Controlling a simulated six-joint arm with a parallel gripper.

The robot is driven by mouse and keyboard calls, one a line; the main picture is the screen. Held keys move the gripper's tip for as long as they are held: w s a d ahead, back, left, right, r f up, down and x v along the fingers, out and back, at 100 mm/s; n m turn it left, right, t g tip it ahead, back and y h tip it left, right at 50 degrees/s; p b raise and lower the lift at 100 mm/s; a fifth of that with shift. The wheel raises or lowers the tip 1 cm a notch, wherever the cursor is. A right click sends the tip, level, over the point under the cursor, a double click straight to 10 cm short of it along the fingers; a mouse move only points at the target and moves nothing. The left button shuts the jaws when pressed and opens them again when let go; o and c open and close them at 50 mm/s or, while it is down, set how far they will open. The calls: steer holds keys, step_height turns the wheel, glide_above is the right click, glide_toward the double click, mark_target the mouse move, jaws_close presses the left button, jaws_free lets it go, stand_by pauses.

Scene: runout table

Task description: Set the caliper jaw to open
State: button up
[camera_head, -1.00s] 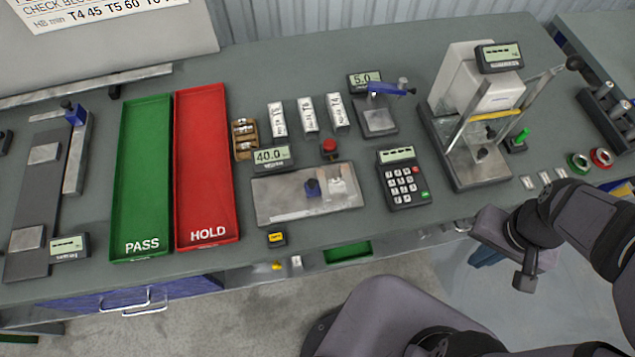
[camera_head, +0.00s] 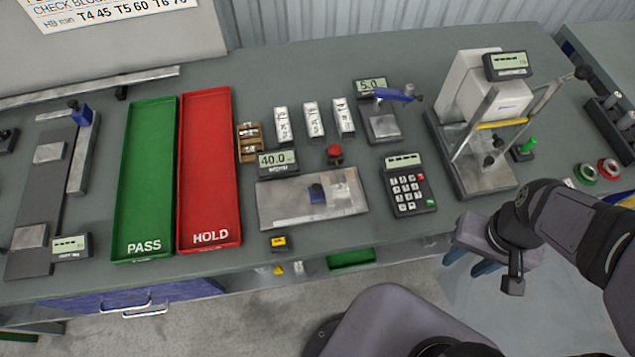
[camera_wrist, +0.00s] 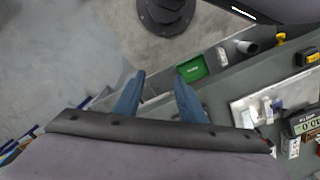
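The plate (camera_wrist: 240,117) also shows at the right of the wrist view. My gripper (camera_head: 472,268) is beyond the bench's front edge, right of the plate and apart from it. In the wrist view its two blue fingers (camera_wrist: 159,100) are spread with nothing between them.
A keypad (camera_head: 407,187) and a red button (camera_head: 334,151) stand near the plate. A smaller gauge with a blue lever (camera_head: 391,95) is behind. A tall tester (camera_head: 475,140) stands right; green PASS (camera_head: 144,185) and red HOLD (camera_head: 208,170) trays lie left.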

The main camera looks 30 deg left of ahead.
mark_target(316, 187)
steer(key=s+a+f+n+b, duration=0.1)
steer(key=a+f+n, duration=0.1)
steer(key=a, duration=0.6)
steer(key=s+a+f+n+b, duration=0.1)
steer(key=a+n, duration=0.3)
steer(key=a, duration=0.4)
steer(key=a+f+n+b, duration=0.1)
steer(key=a+f+n, duration=0.2)
steer(key=a, duration=0.5)
steer(key=shift+s+f+h, duration=0.3)
steer(key=shift+s, duration=0.1)
steer(key=shift+n, duration=0.6)
steer(key=a, duration=0.2)
steer(key=a+r, duration=0.1)
steer(key=a, duration=0.1)
steer(key=w+a, duration=0.1)
steer(key=a, duration=0.2)
steer(key=shift+a+r, duration=0.1)
steer(key=shift+r, duration=0.25)
steer(key=shift+y, duration=0.6)
steer(key=a+r, duration=0.1)
steer(key=w+a+r, duration=0.2)
steer(key=a, duration=0.1)
steer(key=shift+w+r, duration=0.25)
steer(key=shift+r, duration=0.15)
step_height(316, 187, up, 3)
steer(key=shift+w+a+f, duration=0.1)
steer(key=shift+d+h, duration=0.2)
steer(key=shift+h, duration=0.1)
steer(key=shift+f, duration=0.15)
